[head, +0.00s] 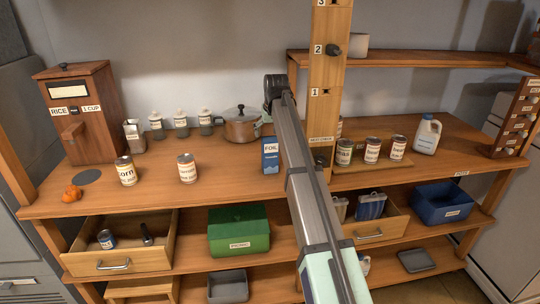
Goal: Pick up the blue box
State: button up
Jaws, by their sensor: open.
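Two things here are blue and box-like. A small upright blue box labelled FOIL (270,156) stands on the wooden counter near the middle, just left of my arm. A larger open blue bin (443,209) with a label sits on the shelf below, at the right. My arm reaches up from the bottom of the picture across the counter. Its dark far end, my gripper (275,90), shows above and behind the foil box, apart from it. The fingers are small and hard to make out; nothing is visible in them.
Cans (187,168), a pot (242,125) and a rice dispenser (80,110) stand left on the counter. A numbered wooden post (328,70) rises right beside my arm. More cans (371,150) and a jug (427,134) are right. Below are open drawers and a green box (239,231).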

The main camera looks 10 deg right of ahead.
aim_at(270, 139)
jog(key=p+x, duration=0.1)
jog(key=x, duration=0.3)
jog(key=shift+d+f, duration=0.1)
jog(key=shift+f, duration=0.15)
grip_shut()
